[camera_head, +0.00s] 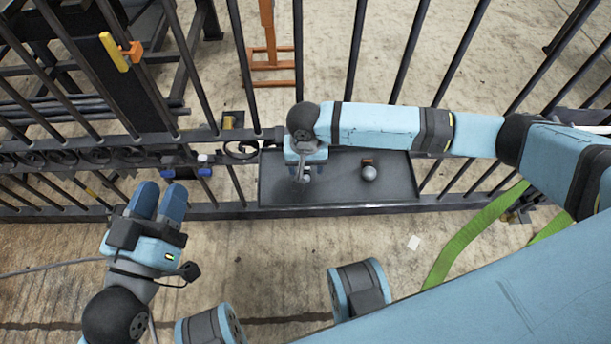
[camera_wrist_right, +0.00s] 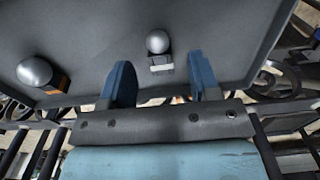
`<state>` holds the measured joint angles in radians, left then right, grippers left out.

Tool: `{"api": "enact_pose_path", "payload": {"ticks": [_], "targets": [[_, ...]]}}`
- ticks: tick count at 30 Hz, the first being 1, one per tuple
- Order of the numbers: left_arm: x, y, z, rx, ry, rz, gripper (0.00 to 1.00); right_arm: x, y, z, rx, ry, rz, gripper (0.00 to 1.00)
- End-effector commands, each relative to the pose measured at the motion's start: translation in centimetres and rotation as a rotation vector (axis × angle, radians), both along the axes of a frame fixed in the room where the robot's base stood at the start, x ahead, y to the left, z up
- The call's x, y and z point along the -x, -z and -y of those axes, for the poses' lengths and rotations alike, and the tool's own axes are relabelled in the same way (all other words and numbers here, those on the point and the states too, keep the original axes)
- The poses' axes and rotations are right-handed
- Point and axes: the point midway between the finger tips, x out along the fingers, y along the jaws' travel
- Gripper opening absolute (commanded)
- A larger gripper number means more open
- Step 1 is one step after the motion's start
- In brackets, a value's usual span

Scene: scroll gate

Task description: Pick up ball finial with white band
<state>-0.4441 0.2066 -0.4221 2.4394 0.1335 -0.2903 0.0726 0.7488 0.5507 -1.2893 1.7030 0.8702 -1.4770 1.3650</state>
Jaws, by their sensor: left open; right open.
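The ball finial with the white band (camera_wrist_right: 158,43) is a grey ball on a short base with a white strip, standing on the dark tray (camera_head: 340,192). It shows ahead of and between the fingers of my right gripper (camera_wrist_right: 160,66), which is open and empty. In the head view that gripper (camera_head: 304,174) is over the left part of the tray and I cannot make out the finial there. A second grey ball finial with an orange-brown band (camera_head: 369,172) stands to the right on the tray. My left gripper (camera_head: 160,195) is open and empty, away from the tray.
The black barred gate (camera_head: 244,75) runs across the scene, with the tray against its lower rails. A yellow-handled item (camera_head: 113,52) hangs at upper left. A blue item (camera_head: 190,172) is left of the tray. A green strap (camera_head: 470,232) lies at right.

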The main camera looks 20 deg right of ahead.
Motion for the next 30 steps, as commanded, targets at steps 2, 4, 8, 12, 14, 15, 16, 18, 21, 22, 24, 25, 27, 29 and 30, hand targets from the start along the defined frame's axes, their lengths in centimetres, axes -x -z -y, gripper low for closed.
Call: {"api": "enact_pose_path", "payload": {"ticks": [2, 4, 8, 12, 14, 15, 16, 18, 21, 22, 24, 25, 27, 29, 30], "targets": [[-0.1, 1.4, 0.1, -0.014, 0.009, -0.026, 0.43, -0.1, 1.6, 0.0, 0.001, 0.000, 0.002, 0.56], [-0.1, 1.9, 0.1, -0.024, 0.016, -0.044, 0.43, 0.0, 2.2, 0.0, 0.001, -0.001, 0.002, 0.56], [-0.1, 2.1, 0.2, -0.031, 0.020, -0.057, 0.43, -0.1, 2.5, 0.0, -0.001, 0.000, 0.002, 0.56], [-0.1, 2.1, 0.2, -0.032, 0.020, -0.058, 0.43, 0.0, 2.5, 0.0, -0.001, 0.000, 0.002, 0.56], [-0.1, 2.1, 0.2, -0.032, 0.020, -0.058, 0.43, 0.0, 2.5, 0.0, -0.001, 0.000, 0.002, 0.52], [-0.1, 2.1, 0.2, -0.031, 0.020, -0.057, 0.43, 0.0, 2.5, 0.0, 0.000, 0.000, 0.002, 0.43], [-0.1, 2.1, 0.2, -0.031, 0.020, -0.057, 0.43, 0.0, 2.5, 0.0, 0.000, 0.000, 0.002, 0.36], [-0.1, 2.1, 0.2, -0.031, 0.020, -0.057, 0.43, 0.0, 2.5, 0.0, 0.000, 0.000, 0.002, 0.20], [-0.1, 2.1, 0.2, -0.031, 0.020, -0.058, 0.43, 0.0, 2.5, 0.0, 0.000, 0.000, 0.002, 0.00], [-0.1, 2.0, 0.2, -0.031, 0.020, -0.058, 0.43, 0.0, 2.4, 0.0, -0.001, 0.000, 0.002, 0.00], [-0.1, 2.0, 0.2, -0.031, 0.020, -0.056, 0.43, 0.0, 2.4, 0.0, -0.001, 0.000, 0.002, 0.00], [-0.1, 2.0, 0.2, -0.031, 0.020, -0.056, 0.43, 0.0, 2.4, 0.0, -0.001, 0.000, 0.002, 0.00], [-0.1, 2.0, 0.2, -0.031, 0.020, -0.056, 0.43, 0.0, 2.4, 0.0, -0.001, 0.000, 0.002, 0.00], [-0.1, 2.0, 0.2, -0.031, 0.019, -0.056, 0.43, 0.0, 2.4, 0.0, -0.001, 0.000, 0.002, 0.00], [-0.1, 1.9, 0.2, -0.030, 0.019, -0.055, 0.43, 0.0, 2.2, 0.0, -0.001, 0.000, 0.002, 0.00]]}}
